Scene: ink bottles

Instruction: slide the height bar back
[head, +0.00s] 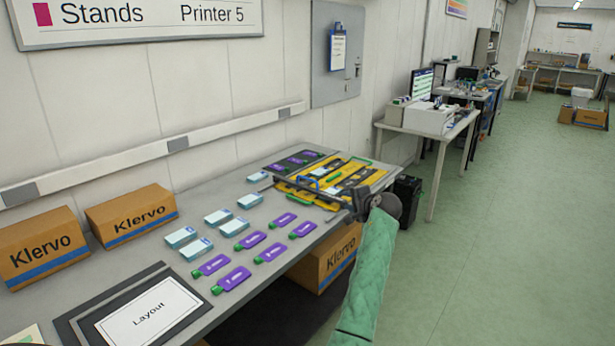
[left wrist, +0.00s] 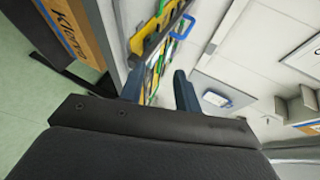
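A thin grey bar (head: 300,186) runs across the near side of a black and yellow stand (head: 340,184) on the bench, with a blue handle (head: 309,181) beside it. The blue handle also shows in the left wrist view (left wrist: 183,25), above and beyond my fingers. My left gripper (head: 358,200) is at the right end of the bar, by the bench edge. In the left wrist view its two dark fingers (left wrist: 158,92) stand apart, with no held object clearly visible between them. I cannot tell whether it touches the bar. My right gripper is in neither view.
Purple tags (head: 249,241) and pale blue boxes (head: 219,216) lie on the bench left of the stand. Klervo cartons stand at the back left (head: 131,214) and under the bench (head: 327,257). A black bin (head: 406,197) stands past the bench.

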